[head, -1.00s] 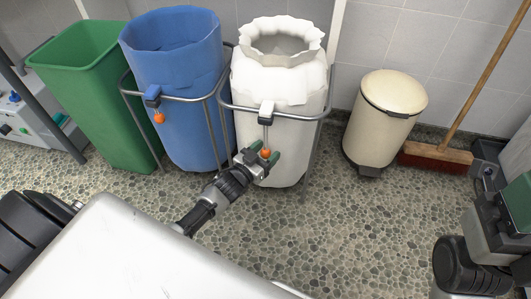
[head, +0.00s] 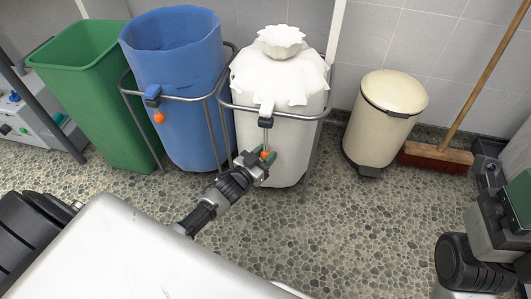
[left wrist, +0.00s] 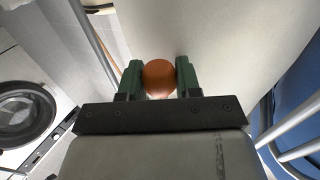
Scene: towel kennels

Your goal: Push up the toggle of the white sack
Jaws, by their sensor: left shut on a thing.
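The white sack (head: 280,85) stands in a metal frame, and its mouth is gathered almost shut into a small ruffled neck at the top. Its toggle (head: 266,110) is a white block on the front rim with a cord hanging down. An orange ball (left wrist: 159,78) is at the cord's lower end. My left gripper (head: 263,158) is shut on the orange ball in front of the sack; the left wrist view shows the ball between the green fingers. My right gripper (head: 522,198) is only partly in view at the right edge, and its fingers cannot be made out.
A blue sack (head: 178,100) in a frame with its own orange ball (head: 158,118) stands left of the white one, open at the top. A green bin (head: 100,100) is farther left. A cream pedal bin (head: 382,120) and a broom (head: 436,158) stand to the right. The pebbled floor in front is free.

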